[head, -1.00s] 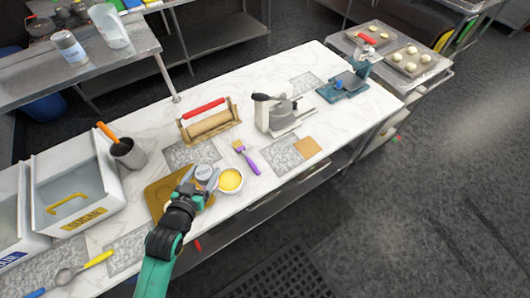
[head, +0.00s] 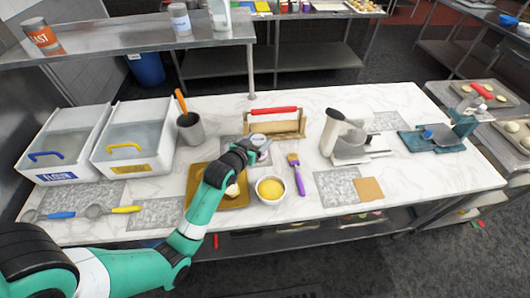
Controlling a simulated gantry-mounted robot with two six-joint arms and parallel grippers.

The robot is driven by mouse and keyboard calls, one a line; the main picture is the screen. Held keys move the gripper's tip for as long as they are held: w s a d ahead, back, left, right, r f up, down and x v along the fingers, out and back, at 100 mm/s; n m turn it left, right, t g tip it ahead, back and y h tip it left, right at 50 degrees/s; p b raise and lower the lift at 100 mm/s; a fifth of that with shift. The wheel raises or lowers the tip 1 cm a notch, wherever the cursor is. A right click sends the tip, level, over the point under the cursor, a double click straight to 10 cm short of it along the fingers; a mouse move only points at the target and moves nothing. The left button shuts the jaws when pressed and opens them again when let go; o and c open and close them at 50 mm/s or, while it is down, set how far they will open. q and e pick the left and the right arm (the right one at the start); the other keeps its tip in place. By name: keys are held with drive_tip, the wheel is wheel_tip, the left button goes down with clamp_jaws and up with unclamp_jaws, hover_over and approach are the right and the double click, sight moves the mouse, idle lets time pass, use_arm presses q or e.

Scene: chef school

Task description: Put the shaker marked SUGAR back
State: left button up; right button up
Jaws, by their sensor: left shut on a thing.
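My left gripper (head: 254,146) is shut on a small shaker (head: 260,140), of which mostly the round grey top shows. The marking on it cannot be read, and my gripper hides most of its body. The shaker is behind the yellow-filled bowl and in front of the rolling pin rack in the picture; its height over the counter is hard to tell. On the steel shelf (head: 120,48) at the back left stand an orange-labelled canister (head: 41,36) and a white-and-blue canister (head: 180,18). My right gripper is not in view.
A white bowl (head: 271,198) of yellow stuff and a purple brush (head: 296,176) stand by a tan tray (head: 232,200). The rolling pin rack (head: 287,128), a white mixer-like machine (head: 338,138), a utensil cup (head: 191,130) and two bins (head: 130,145) surround it. Marble (head: 420,182) is clear at right.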

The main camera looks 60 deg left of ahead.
use_arm(q)
drive_tip(key=shift+w+a+f+b, duration=0.6)
drive_tip(key=shift+w+f, duration=0.2)
drive_tip(key=shift+f, duration=0.75)
drive_tip(key=shift+w+a+f+b, duration=0.5)
drive_tip(key=shift+w+a+f, duration=0.25)
drive_tip(key=shift+f, duration=0.8)
drive_tip(key=shift+w+a+f+b, duration=0.6)
drive_tip(key=shift+w+f, duration=0.2)
drive_tip(key=shift+f, duration=0.75)
drive_tip(key=shift+a, duration=0.1)
drive_tip(key=shift+f, duration=0.25)
drive_tip(key=o, duration=1.5)
drive_tip(key=shift+r, duration=0.15)
